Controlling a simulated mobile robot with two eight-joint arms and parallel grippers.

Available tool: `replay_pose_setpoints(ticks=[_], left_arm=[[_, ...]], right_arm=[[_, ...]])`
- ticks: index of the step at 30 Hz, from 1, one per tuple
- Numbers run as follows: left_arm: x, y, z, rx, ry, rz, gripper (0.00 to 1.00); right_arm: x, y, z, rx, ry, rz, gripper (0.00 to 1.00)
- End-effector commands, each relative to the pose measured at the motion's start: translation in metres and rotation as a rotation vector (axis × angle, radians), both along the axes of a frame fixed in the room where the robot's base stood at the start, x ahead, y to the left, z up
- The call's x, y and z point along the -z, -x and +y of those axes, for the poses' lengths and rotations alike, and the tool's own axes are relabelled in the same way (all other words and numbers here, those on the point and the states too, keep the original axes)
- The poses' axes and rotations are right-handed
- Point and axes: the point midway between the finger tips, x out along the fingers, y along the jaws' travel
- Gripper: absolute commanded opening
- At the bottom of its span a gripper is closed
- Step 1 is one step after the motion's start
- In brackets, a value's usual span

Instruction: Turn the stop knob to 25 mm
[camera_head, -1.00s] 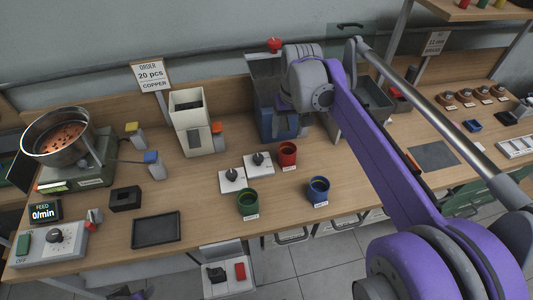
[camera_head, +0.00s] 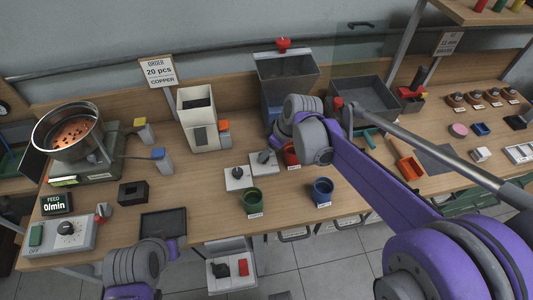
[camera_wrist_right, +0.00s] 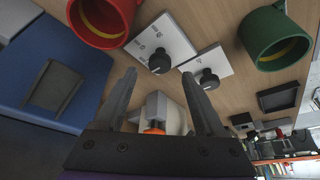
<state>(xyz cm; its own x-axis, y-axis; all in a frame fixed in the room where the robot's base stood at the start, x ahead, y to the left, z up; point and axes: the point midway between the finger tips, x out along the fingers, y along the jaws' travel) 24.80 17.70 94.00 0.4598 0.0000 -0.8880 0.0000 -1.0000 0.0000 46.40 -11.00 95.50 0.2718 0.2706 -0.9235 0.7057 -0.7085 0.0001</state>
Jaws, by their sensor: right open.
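Two black knobs sit on white plates on the bench. In the head view the left knob (camera_head: 237,172) is clear of my arm, and the right knob (camera_head: 263,157) is close to my right wrist. The right wrist view shows the knob near the red cup (camera_wrist_right: 160,61) and the knob near the green cup (camera_wrist_right: 208,80). The plate lettering is too small to read. My right gripper (camera_wrist_right: 158,75) is open and empty, its fingertips close to the two knobs. In the head view its fingers are hidden behind the wrist. My left wrist shows low left; its fingers cannot be made out.
A red cup (camera_head: 291,155), green cup (camera_head: 251,201) and blue cup (camera_head: 322,191) stand around the plates. A white hopper unit (camera_head: 198,120) with an orange part and a blue machine (camera_head: 272,95) stand behind. A dark tray (camera_head: 163,224) lies front left.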

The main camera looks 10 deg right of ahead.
Motion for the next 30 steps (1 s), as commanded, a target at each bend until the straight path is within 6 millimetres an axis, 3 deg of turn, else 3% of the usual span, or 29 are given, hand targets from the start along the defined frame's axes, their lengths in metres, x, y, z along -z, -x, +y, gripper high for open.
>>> replay_pose_setpoints(ticks=[7, 18, 30], left_arm=[[0.003, 0.001, 0.0, 0.0, 0.0, 0.002, 0.5], [0.003, 0.001, 0.0, 0.0, 0.0, 0.002, 0.5], [0.003, 0.001, 0.0, 0.0, 0.0, 0.002, 0.5]], right_arm=[[0.029, -0.008, 0.008, 0.0, 0.001, 0.001, 0.72], [0.032, -0.009, 0.009, 0.001, 0.0, 0.001, 0.7], [0.032, -0.009, 0.009, 0.001, 0.0, 0.001, 0.0]])
